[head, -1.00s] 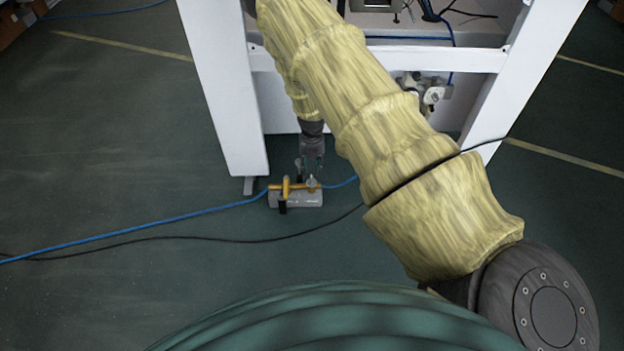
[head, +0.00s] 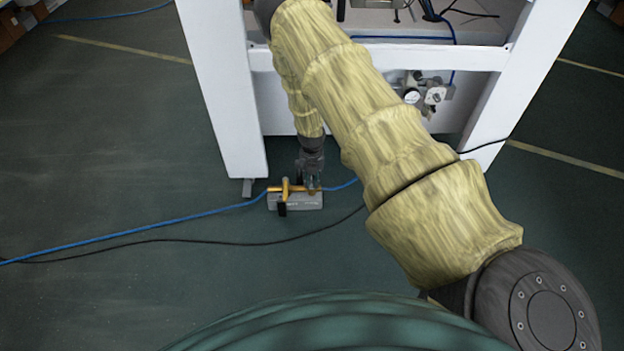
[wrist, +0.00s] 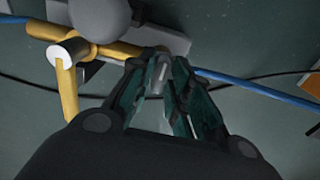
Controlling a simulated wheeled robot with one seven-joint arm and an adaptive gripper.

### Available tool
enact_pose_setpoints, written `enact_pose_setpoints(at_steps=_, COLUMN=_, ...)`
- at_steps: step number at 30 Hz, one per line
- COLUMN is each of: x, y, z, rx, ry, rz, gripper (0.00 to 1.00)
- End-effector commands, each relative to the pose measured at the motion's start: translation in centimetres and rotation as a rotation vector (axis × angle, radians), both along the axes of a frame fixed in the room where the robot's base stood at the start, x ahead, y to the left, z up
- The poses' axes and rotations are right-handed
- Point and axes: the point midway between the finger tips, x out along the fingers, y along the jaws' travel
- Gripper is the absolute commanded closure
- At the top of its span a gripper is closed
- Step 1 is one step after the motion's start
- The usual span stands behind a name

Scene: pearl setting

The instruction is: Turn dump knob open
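The dump valve is a brass-yellow pipe assembly (head: 285,188) on a grey block (head: 297,202) on the floor; the assembly also shows in the wrist view (wrist: 70,85). A small grey knob (wrist: 160,73) stands at the right end of the brass pipe. My gripper (head: 313,183) reaches down over that end in the head view and hides the knob there. In the wrist view my gripper (wrist: 160,67) is open, with its dark green fingers on either side of the knob. I cannot tell whether they touch it.
A blue hose (head: 160,226) runs left from the valve, and another piece leaves it on the right. A black cable (head: 190,239) crosses the floor in front. White frame legs (head: 228,110) stand behind. The floor at front left is otherwise clear.

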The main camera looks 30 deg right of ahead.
Motion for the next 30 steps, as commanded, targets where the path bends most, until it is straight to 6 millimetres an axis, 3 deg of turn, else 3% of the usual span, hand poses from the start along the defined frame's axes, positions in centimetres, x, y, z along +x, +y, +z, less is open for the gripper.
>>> enact_pose_setpoints(at_steps=2, x=-0.01, y=-0.02, z=0.01, rx=0.0, ry=0.0, rz=0.0, gripper=1.0)
enact_pose_setpoints(at_steps=17, x=-0.07, y=-0.03, z=0.28, rx=-0.002, ry=0.0, rz=-0.069, gripper=1.0)
enact_pose_setpoints(at_steps=30, x=-0.07, y=0.06, z=0.43, rx=-0.003, ry=0.002, rz=-0.415, gripper=1.0)
